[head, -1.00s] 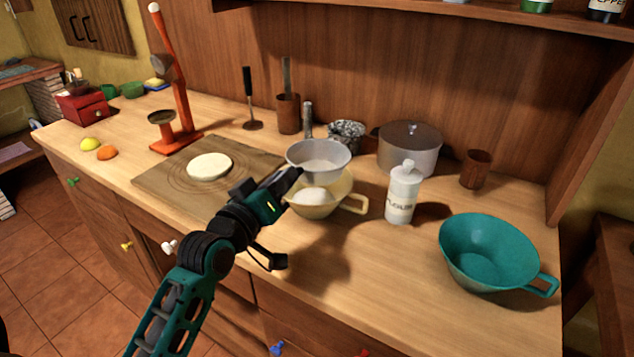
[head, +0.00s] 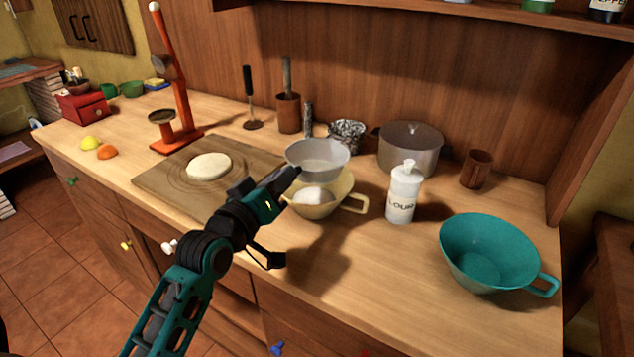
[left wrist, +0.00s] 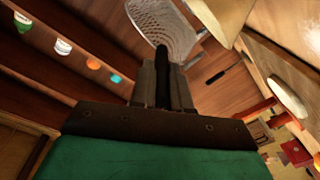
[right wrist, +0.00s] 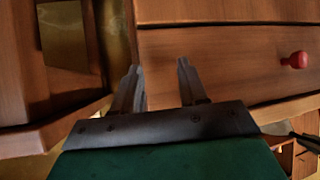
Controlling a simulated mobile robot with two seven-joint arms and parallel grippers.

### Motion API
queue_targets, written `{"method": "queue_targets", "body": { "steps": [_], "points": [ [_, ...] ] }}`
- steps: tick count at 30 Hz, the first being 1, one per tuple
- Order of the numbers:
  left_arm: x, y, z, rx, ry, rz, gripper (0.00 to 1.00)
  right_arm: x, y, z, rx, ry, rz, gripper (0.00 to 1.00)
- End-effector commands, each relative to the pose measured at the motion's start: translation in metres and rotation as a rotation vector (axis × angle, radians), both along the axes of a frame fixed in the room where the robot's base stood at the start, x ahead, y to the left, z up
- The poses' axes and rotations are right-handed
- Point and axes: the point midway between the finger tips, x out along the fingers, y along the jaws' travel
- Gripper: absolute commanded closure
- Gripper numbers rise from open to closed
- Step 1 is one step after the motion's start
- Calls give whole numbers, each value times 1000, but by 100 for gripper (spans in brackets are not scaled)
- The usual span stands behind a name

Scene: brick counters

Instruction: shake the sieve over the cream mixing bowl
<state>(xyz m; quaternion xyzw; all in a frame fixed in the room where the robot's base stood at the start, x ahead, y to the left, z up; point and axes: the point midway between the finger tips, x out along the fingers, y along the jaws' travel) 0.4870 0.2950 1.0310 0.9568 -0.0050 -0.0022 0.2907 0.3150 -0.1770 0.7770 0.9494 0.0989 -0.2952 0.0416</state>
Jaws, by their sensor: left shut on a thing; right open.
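The sieve (head: 318,158), a grey mesh bowl, is held level above the cream mixing bowl (head: 330,209), over its back part. My left gripper (head: 292,175) is shut on the sieve's handle at its near left side. In the left wrist view the sieve's mesh (left wrist: 163,25) shows beyond the shut fingers (left wrist: 163,85), with the cream bowl (left wrist: 222,15) beside it. A white heap (head: 313,195) lies in the cream bowl. My right gripper (right wrist: 158,88) is open and empty in front of wooden drawers; it is out of the head view.
A flour bottle (head: 403,193) stands right of the cream bowl, and a teal bowl (head: 488,252) is farther right. A board (head: 160,181) with flat dough (head: 209,166) lies left. The front counter is clear.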

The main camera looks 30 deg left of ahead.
Motion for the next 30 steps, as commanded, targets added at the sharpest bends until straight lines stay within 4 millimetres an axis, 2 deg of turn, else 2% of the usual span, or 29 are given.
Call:
{"method": "queue_targets", "body": {
  "steps": [3,12,24,30],
  "points": [
    [-1,-9,1,-1,-2,1,100,0,0,1,0,0,0,57],
    [-1,-9,3,2,-2,1,100,0,0,1,0,0,0,57],
    [-1,-9,34,1,-5,1,100,0,0,1,0,0,0,57],
    [-1,-9,41,2,-3,2,100,0,0,1,0,0,0,57]
  ]
}}
